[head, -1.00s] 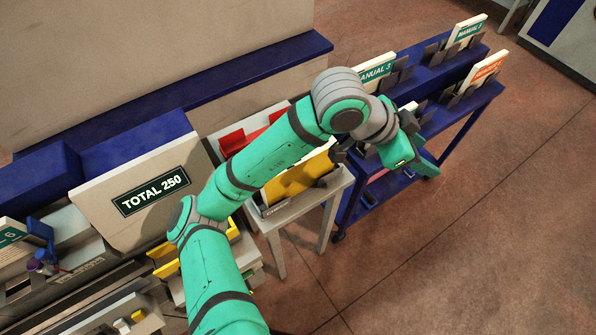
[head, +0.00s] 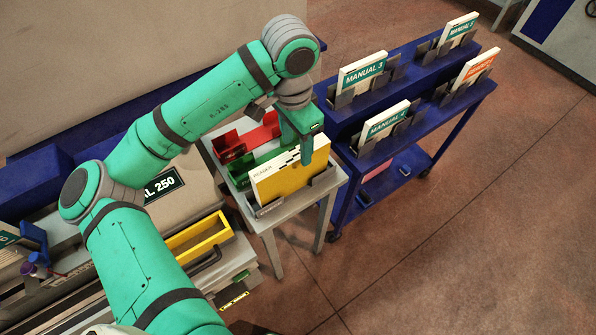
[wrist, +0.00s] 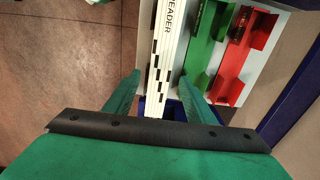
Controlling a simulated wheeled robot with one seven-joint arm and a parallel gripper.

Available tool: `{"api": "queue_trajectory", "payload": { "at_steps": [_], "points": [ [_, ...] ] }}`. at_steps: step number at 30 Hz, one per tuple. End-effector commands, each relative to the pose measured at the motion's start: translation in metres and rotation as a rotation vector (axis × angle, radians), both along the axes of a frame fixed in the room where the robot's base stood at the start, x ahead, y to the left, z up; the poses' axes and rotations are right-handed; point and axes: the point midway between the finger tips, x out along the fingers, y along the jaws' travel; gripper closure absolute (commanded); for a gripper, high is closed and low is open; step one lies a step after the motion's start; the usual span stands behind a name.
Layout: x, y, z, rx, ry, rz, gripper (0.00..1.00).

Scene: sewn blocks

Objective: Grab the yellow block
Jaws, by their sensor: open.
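The yellow block (head: 287,186) stands upright in a grey holder on a small light table, its yellow face to the front. Its white top edge with black marks and "READER" lettering shows in the wrist view (wrist: 167,45). My gripper (head: 304,150) is over the right part of the block, pointing down. In the wrist view my open gripper (wrist: 159,78) has one finger on each side of the block's edge, with gaps visible. The far finger is mostly hidden in the head view.
Green (head: 262,161) and red (head: 240,140) holders stand behind the block. A blue cart (head: 345,200) with several manuals is close on the right. A yellow tray (head: 200,240) is at the lower left. Open floor lies in front.

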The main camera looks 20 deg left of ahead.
Motion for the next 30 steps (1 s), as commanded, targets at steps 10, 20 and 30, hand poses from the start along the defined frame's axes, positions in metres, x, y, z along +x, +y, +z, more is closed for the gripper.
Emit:
{"api": "queue_trajectory", "payload": {
  "at_steps": [10,20,30],
  "points": [
    [-0.011,0.013,-0.038,0.025,0.039,0.002,0.5],
    [-0.011,0.013,-0.064,0.025,0.036,0.002,0.5],
    [-0.014,0.012,-0.106,0.025,0.037,0.002,0.5]
  ]
}}
